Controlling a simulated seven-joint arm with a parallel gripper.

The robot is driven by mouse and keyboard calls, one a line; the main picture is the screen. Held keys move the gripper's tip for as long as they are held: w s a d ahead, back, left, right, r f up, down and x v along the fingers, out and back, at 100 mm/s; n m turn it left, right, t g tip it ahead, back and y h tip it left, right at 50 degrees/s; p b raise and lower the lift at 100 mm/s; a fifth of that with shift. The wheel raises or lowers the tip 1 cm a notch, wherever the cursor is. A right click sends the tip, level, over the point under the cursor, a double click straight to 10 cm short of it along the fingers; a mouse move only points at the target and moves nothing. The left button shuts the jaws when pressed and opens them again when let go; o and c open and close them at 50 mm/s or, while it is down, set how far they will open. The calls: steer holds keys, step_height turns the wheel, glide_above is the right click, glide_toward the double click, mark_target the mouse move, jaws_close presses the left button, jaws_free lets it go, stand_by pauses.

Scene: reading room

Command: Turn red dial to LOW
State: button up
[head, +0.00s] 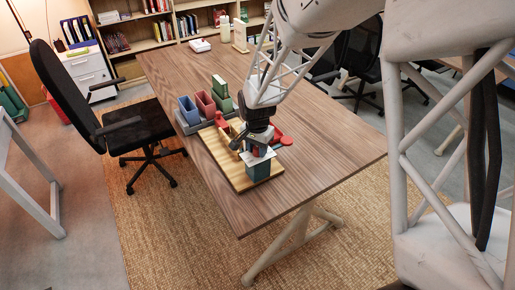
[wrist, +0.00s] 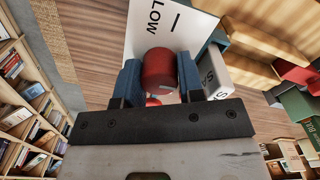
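The red dial (wrist: 159,70) stands out from a white plate (wrist: 147,28) in the wrist view. The plate carries the word LOW and a short dark line. My gripper (wrist: 160,82) has one blue finger on each side of the dial, with no clear gap, so it looks shut on it. The dial's pointer and exact angle are hidden from me. In the head view my gripper (head: 257,148) is down over a teal block (head: 257,170) with a white top, at the near end of a wooden board; the dial cannot be made out there.
The wooden board (head: 212,147) lies on the brown table (head: 320,130). Behind and left stand a blue bin (head: 188,110), a red bin (head: 205,104) and a green bin (head: 221,92). A red object (head: 282,139) is close beside my gripper. The table's right side is clear.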

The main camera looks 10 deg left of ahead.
steer(key=c, duration=0.3)
steer(key=shift+n, duration=0.4)
steer(key=n, duration=0.3)
steer(key=shift+n, duration=0.3)
steer(key=n, duration=1.3)
steer(key=shift+n, duration=0.3)
